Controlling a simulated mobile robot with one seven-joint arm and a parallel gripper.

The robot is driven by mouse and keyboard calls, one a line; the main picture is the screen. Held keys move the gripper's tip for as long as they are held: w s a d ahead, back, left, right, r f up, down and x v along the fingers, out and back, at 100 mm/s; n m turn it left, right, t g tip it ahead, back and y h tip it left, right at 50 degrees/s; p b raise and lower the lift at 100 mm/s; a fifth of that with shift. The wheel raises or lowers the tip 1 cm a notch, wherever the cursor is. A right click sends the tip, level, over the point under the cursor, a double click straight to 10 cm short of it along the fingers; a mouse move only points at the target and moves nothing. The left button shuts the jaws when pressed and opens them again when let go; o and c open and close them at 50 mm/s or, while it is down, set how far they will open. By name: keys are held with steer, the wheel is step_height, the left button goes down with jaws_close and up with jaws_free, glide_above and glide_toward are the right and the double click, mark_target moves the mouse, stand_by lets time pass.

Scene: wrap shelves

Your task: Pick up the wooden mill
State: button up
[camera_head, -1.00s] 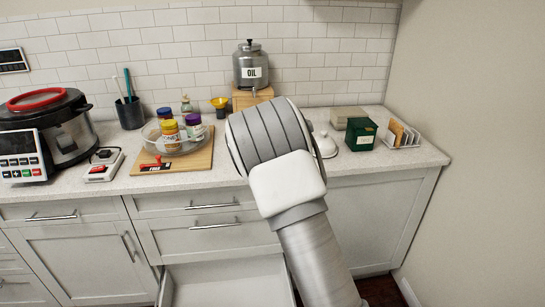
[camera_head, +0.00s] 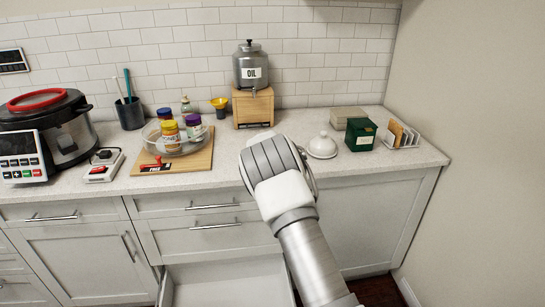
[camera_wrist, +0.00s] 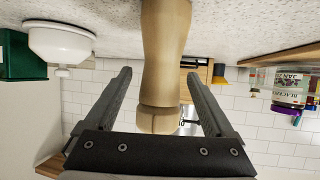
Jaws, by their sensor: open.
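The wooden mill (camera_wrist: 163,50) is a pale, turned wooden piece with a rounded head, seen in the middle of the wrist view. That view is upside down, with the counter at the top. My gripper (camera_wrist: 158,76) is open, and its two dark fingers lie on either side of the mill in the picture, with gaps left and right. I cannot tell how deep the mill sits between the fingers. In the head view, my own wrist and arm hide the mill and the fingers.
A white domed dish (camera_head: 322,147) and a green box (camera_head: 361,134) stand to the right. The oil dispenser (camera_head: 250,68) sits on a wooden stand (camera_head: 253,107) behind. Jars stand in a clear tray (camera_head: 188,149) on a board at left. A drawer (camera_head: 226,276) below is open.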

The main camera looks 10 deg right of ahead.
jaws_close()
stand_by(0.5)
steer(key=shift+r, duration=0.15)
